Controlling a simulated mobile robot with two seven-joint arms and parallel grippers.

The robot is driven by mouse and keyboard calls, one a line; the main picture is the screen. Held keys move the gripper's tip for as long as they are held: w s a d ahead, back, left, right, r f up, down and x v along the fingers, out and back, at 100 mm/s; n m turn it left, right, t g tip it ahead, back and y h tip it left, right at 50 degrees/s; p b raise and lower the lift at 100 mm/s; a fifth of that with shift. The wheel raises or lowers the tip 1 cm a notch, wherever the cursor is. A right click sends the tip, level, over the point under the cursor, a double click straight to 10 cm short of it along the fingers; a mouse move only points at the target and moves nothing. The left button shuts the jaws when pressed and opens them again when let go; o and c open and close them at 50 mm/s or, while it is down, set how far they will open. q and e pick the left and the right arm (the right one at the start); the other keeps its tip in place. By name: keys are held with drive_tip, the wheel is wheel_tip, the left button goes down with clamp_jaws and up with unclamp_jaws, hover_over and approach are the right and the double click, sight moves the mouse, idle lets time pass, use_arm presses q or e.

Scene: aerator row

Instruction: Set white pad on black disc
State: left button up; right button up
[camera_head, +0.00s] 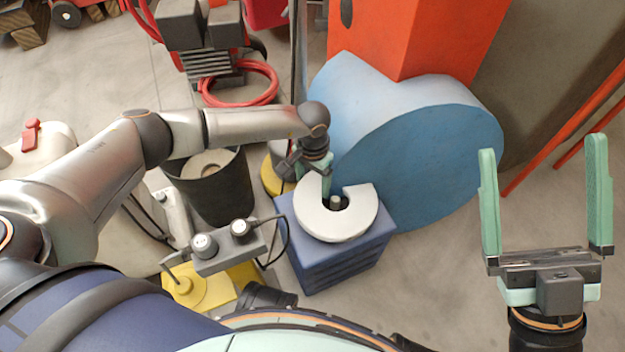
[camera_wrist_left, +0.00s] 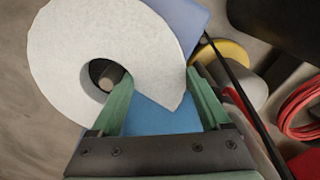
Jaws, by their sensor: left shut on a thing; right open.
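The white pad (camera_head: 350,226) is a thick ring with a gap in one side, over the blue box (camera_head: 345,265). My left gripper (camera_head: 318,178) is shut on the pad's ring near the gap; one finger is inside the ring. In the left wrist view the pad (camera_wrist_left: 95,30) spans between the fingers (camera_wrist_left: 158,95). A grey peg (camera_head: 336,203) shows in the pad's hole with dark surface around it, perhaps the black disc, mostly hidden by the pad. I cannot tell if the pad touches what is beneath. My right gripper (camera_head: 541,150) is open and empty at the right.
A large blue drum (camera_head: 430,150) stands right behind the box, with an orange block (camera_head: 430,35) behind it. A black bucket (camera_head: 215,190) and a grey socket block (camera_head: 225,250) stand left of the box. Floor right of the box is clear.

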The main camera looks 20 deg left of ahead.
use_arm(q)
drive_tip(key=shift+f+b, duration=0.3)
drive_tip(key=shift+f, duration=0.3)
use_arm(e)
drive_tip(key=shift+f, duration=0.3)
use_arm(q)
drive_tip(key=o, duration=1.1)
drive_tip(key=shift+r+p, duration=0.5)
drive_tip(key=shift+r, duration=0.1)
drive_tip(key=shift+r+p, duration=0.95)
drive_tip(key=shift+r, duration=0.4)
drive_tip(key=shift+r+p, duration=1.6)
drive_tip(key=shift+r, duration=0.75)
wheel_tip(320, 180, up, 2)
drive_tip(key=shift+r+p, duration=0.2)
drive_tip(key=shift+p, duration=0.55)
use_arm(e)
wheel_tip(320, 180, up, 8)
drive_tip(key=shift+s+d+r+t, duration=0.15)
drive_tip(key=shift+d+r+t, duration=0.15)
drive_tip(key=shift+d, duration=0.15)
drive_tip(key=shift+f, duration=0.15)
